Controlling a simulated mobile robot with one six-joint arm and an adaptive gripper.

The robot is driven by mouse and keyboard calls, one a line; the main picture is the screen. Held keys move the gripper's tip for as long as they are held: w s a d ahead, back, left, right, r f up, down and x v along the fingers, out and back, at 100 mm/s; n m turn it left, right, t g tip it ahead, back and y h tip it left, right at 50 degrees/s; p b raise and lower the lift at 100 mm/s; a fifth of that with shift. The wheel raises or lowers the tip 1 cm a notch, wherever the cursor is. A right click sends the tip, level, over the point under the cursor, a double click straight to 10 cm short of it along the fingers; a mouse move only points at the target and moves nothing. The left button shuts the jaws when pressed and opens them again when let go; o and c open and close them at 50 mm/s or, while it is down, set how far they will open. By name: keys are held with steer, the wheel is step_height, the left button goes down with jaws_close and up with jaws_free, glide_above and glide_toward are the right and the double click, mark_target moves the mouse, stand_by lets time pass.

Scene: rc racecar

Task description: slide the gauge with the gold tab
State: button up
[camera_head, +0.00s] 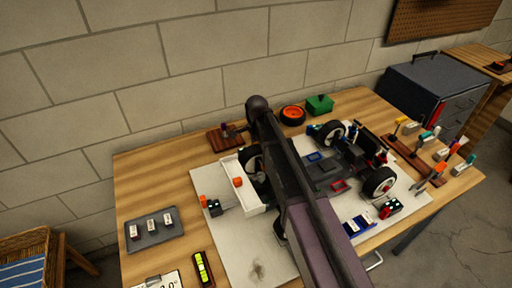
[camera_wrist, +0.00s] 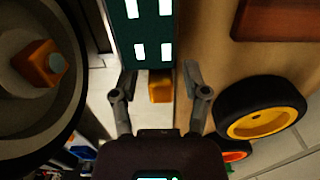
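In the wrist view, a dark green block with white windows (camera_wrist: 140,32) lies beyond my fingertips, probably the gauge. A gold-orange tab (camera_wrist: 160,86) sits at its near end. My gripper (camera_wrist: 160,76) is open, its fingers on either side of the tab with gaps between. I cannot tell whether the tab is at fingertip depth. In the head view my arm crosses the table and hides this spot.
A large wheel with an orange nut (camera_wrist: 40,62) is close on the left of the wrist view. The car chassis (camera_head: 335,165), a wooden block (camera_head: 224,138) and a grey tray (camera_head: 155,230) are on the table.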

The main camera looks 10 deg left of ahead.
jaws_close()
steer(key=shift+s+d, duration=0.55)
steer(key=shift+s, duration=0.2)
steer(key=shift+s+d, duration=0.5)
steer(key=shift+s, duration=0.2)
